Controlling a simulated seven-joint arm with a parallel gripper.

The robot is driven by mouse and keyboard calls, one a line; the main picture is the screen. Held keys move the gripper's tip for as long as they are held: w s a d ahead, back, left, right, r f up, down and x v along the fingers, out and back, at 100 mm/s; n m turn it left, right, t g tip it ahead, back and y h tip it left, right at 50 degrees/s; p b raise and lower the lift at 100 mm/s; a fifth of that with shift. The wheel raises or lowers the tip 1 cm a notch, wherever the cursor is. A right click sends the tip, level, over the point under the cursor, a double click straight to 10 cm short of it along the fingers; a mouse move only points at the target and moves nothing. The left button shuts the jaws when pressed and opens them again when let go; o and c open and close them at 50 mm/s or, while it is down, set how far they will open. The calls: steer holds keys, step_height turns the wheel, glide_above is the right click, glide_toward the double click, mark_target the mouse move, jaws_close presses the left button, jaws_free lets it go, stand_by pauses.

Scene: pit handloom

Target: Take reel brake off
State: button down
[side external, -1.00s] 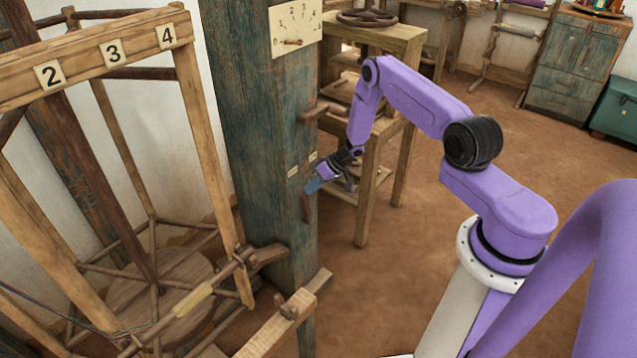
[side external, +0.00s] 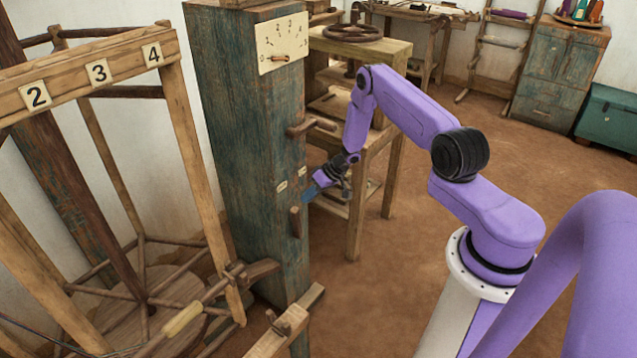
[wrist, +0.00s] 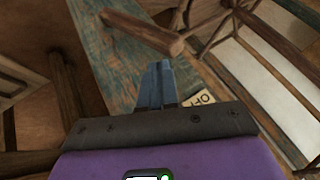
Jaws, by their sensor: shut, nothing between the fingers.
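A blue-green wooden post (side external: 245,130) carries a short brown wooden handle (side external: 296,222) low on its side, pointing down. Two small labels (side external: 281,186) sit above it; I take this handle to be the reel brake. In the wrist view the handle (wrist: 143,32) lies just beyond my fingertips, and a label reading OFF (wrist: 204,98) is beside the fingers. My gripper (side external: 308,196) has blue fingers, shut and empty, close above and right of the handle; they look apart from it. In the wrist view the gripper (wrist: 160,66) points at the post.
A second wooden peg (side external: 311,126) sticks out of the post above my gripper. A dial plate (side external: 282,43) is higher up. A wooden reel frame numbered 2, 3, 4 (side external: 98,72) stands left. A wooden stand (side external: 392,48) is behind my arm. The floor at right is open.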

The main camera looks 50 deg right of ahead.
steer(key=s+r, duration=0.4)
steer(key=r, duration=0.5)
steer(key=shift+s, duration=0.4)
steer(key=a+r+n+g+y, duration=0.1)
steer(key=a+r+n+g, duration=0.1)
steer(key=a+r, duration=0.4)
steer(key=a+r+n+g+y, duration=0.1)
steer(key=a+r+n, duration=0.15)
steer(key=a, duration=0.55)
steer(key=s+a+r+n+g, duration=0.3)
steer(key=s+a+r+g, duration=0.1)
steer(key=s+a+r, duration=0.4)
steer(key=s+a+r+n+g+h, duration=0.1)
steer(key=s+a+r+h, duration=0.1)
steer(key=s, duration=0.5)
steer(key=s+a+r+n+g+h, duration=0.1)
steer(key=s+a+r+n, duration=0.15)
steer(key=s, duration=0.35)
steer(key=s+d+r+n+t+h, duration=0.1)
steer(key=s+d+r, duration=0.1)
steer(key=s, duration=0.4)
steer(key=s+d+r+n+t+h, duration=0.1)
steer(key=s+d+r+t+h, duration=0.1)
steer(key=s, duration=0.4)
steer(key=shift+d+n+h, duration=0.3)
steer(key=shift+d, duration=0.1)
